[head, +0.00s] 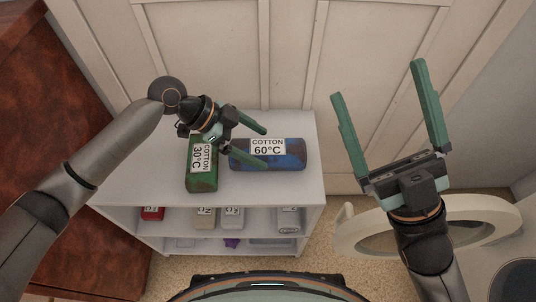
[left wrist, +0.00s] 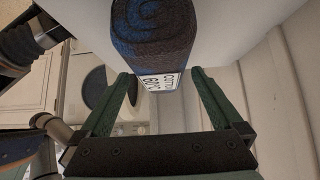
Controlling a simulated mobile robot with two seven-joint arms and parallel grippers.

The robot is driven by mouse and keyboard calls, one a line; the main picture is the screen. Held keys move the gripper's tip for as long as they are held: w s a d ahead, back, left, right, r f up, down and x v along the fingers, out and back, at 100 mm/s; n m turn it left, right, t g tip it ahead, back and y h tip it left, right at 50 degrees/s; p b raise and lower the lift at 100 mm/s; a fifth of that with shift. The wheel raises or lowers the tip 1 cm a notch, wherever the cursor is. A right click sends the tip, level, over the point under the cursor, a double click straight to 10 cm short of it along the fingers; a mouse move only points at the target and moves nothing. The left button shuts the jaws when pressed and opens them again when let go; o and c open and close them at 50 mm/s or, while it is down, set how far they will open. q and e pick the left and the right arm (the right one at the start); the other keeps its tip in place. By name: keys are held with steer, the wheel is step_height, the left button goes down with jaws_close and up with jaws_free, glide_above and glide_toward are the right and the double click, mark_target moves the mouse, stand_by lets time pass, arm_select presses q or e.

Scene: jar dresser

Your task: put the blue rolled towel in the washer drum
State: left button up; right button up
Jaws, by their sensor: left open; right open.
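The blue rolled towel (head: 287,158) lies on the top of the white shelf, with a "COTTON 60°C" label. My left gripper (head: 265,147) is open at the towel's left end, its fingers pointing right, one over the far side and one over the near left part. In the left wrist view the towel (left wrist: 156,35) shows end-on, its spiral end beyond and between the open fingers (left wrist: 165,85); I cannot tell whether they touch it. My right gripper (head: 384,85) is open and empty, above the washer's round door (head: 480,212). The drum's inside is hidden.
A green rolled towel (head: 201,178) labelled "COTTON 30°C" lies just left of the blue one, under my left gripper. The white shelf (head: 300,192) holds several labelled rolls below. A reddish-brown wooden cabinet (head: 40,110) stands left; a panelled wall (head: 230,60) is behind.

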mark_target(277, 153)
arm_select(q)
steer(key=b+x, duration=0.2)
steer(key=x, duration=0.3)
steer(key=shift+d, duration=0.3)
steer(key=shift+d+f, duration=0.2)
steer(key=shift+d, duration=0.1)
steer(key=shift+c, duration=0.2)
steer(key=c, duration=1.2)
